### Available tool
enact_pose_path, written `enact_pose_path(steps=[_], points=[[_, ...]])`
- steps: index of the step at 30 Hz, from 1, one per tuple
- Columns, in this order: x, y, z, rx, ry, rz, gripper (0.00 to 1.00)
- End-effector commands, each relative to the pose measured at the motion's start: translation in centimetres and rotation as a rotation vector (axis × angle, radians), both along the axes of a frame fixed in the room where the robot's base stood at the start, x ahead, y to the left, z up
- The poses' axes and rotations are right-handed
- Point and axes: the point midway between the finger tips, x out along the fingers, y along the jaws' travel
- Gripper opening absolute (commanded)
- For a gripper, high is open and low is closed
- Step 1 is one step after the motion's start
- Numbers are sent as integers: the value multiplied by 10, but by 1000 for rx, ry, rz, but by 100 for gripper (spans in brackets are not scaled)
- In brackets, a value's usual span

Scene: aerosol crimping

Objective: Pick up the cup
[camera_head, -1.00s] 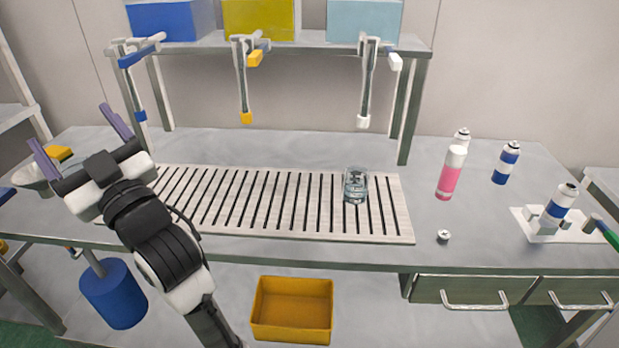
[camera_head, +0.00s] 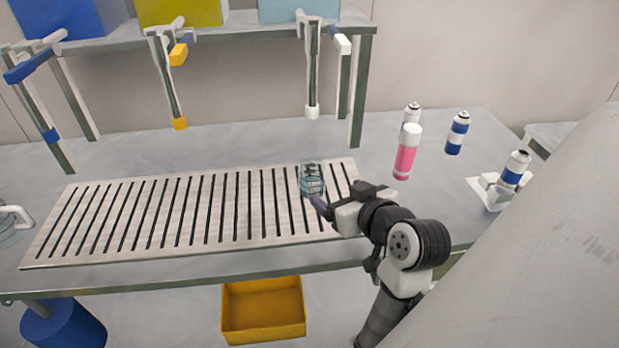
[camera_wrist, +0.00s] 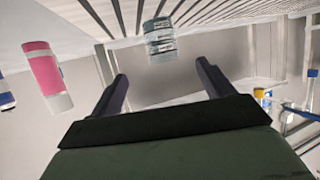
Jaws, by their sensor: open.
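The cup (camera_head: 311,176) is clear glass with dark marks and stands upright on the right part of the slatted grate (camera_head: 60,255). My gripper (camera_head: 322,207) is low over the grate's front right, just in front of the cup. In the wrist view, where the scene looks upside down, my gripper (camera_wrist: 161,71) is open with two dark fingers apart and nothing between them. The cup (camera_wrist: 160,38) shows there beyond the fingertips, roughly midway between them. In the head view my wrist hides part of the grate's right end.
A pink and white can (camera_head: 406,153) stands right of the grate, with a blue and white can (camera_head: 457,132) behind it. Another can (camera_head: 515,170) is at a white fixture (camera_head: 488,197). Hanging tools (camera_head: 311,85) are behind the cup. A yellow bin (camera_head: 262,310) is below.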

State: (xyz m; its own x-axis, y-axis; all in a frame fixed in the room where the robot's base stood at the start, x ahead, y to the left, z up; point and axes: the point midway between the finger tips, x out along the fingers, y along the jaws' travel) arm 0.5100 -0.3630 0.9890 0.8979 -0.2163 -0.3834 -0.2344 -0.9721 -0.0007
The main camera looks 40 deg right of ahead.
Motion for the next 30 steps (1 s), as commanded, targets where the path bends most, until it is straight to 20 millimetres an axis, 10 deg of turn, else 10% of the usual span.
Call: enact_pose_path(steps=[9, 30], points=[[55, -12, -21, 4, 0, 3, 80], [118, -26, -40, -1, 0, 1, 80]])
